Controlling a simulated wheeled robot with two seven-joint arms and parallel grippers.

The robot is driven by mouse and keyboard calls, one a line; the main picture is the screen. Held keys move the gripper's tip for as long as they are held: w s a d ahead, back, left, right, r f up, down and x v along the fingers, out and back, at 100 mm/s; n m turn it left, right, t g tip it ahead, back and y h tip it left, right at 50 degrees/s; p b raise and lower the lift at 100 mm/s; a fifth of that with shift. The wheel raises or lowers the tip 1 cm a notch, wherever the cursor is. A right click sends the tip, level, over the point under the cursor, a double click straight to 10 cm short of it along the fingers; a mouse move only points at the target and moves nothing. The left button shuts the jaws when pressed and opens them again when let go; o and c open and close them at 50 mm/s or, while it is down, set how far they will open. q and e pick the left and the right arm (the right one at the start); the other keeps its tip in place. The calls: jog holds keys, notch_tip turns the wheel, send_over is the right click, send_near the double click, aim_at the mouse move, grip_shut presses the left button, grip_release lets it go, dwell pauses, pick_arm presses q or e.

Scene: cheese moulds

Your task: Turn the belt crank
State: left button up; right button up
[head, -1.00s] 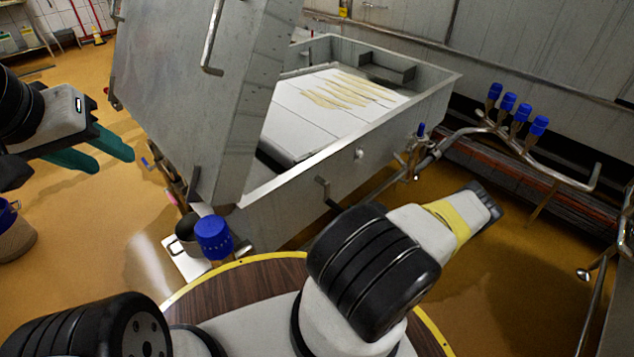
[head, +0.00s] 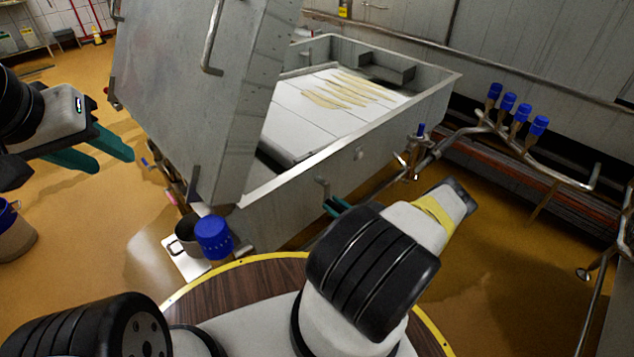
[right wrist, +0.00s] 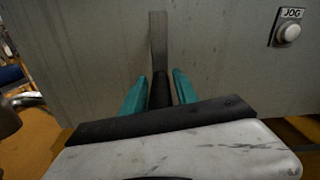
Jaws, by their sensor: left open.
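The belt crank (head: 322,188) is a small metal arm on the side wall of the steel vat. In the right wrist view the crank's flat arm (right wrist: 158,45) stands upright, and its dark handle (right wrist: 160,92) points towards me. My right gripper (head: 338,206) is at the crank, its teal fingers (right wrist: 159,92) on either side of the handle. I cannot tell whether they press on it. In the head view the right arm partly hides that gripper. My left gripper (head: 98,152) is open and empty over the floor at the left, away from the crank.
The steel vat (head: 400,118) holds a white belt with pale strips. A JOG button (right wrist: 290,33) is right of the crank. Pipes with blue-handled valves (head: 508,104) stand at the right. A pot (head: 186,232) and a blue-capped thing (head: 213,238) are at lower left.

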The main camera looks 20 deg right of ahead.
grip_shut()
dwell(1.2)
